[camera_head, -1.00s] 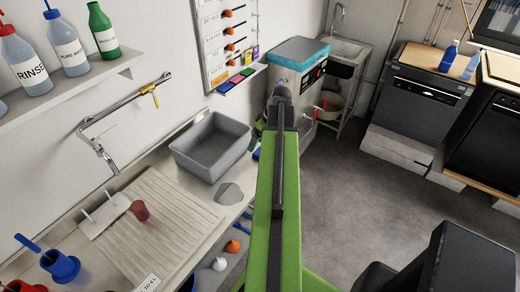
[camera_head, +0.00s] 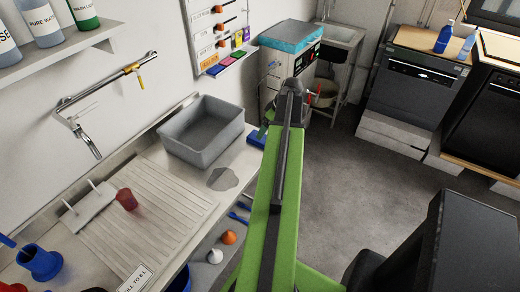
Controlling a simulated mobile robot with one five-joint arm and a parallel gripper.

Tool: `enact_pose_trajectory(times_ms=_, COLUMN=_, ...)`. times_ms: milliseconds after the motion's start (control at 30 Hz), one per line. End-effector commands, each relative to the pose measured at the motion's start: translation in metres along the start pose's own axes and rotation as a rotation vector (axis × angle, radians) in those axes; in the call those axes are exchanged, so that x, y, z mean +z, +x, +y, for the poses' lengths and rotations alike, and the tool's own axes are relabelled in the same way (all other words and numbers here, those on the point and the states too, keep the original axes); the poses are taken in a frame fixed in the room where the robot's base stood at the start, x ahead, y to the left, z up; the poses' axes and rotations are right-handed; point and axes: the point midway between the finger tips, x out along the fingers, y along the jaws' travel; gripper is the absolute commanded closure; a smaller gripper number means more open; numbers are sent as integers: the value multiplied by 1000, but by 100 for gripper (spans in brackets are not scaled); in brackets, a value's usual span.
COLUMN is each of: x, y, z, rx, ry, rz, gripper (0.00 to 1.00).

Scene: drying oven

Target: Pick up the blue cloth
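A small flat blue item (camera_head: 256,138), possibly the blue cloth, lies at the far right end of the counter, past the grey basin. My green arm partly covers it, and its folds are too small to make out. My arm reaches up the middle of the picture to a dark joint in front of the oven-like unit. My gripper is not visible; the arm hides whatever is beyond that joint.
A grey basin (camera_head: 203,132) stands on the counter beside a grey patch (camera_head: 223,179). A red cup (camera_head: 127,199) and blue holder (camera_head: 40,262) are at left. A teal-topped unit (camera_head: 291,37) stands behind my arm. The floor at right (camera_head: 360,190) is clear.

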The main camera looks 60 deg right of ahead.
Motion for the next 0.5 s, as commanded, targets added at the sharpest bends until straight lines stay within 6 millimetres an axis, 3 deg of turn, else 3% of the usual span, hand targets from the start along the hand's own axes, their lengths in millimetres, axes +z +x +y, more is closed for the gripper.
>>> enact_pose_trajectory(times_ms=33, x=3, y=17, z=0, rx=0, ry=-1, rz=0, gripper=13)
enact_pose_trajectory(times_ms=267, x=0, y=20, z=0, rx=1, ry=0, rz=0, gripper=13)
enact_pose_trajectory(times_ms=500, x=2, y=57, z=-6, rx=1, ry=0, rz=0, gripper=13)
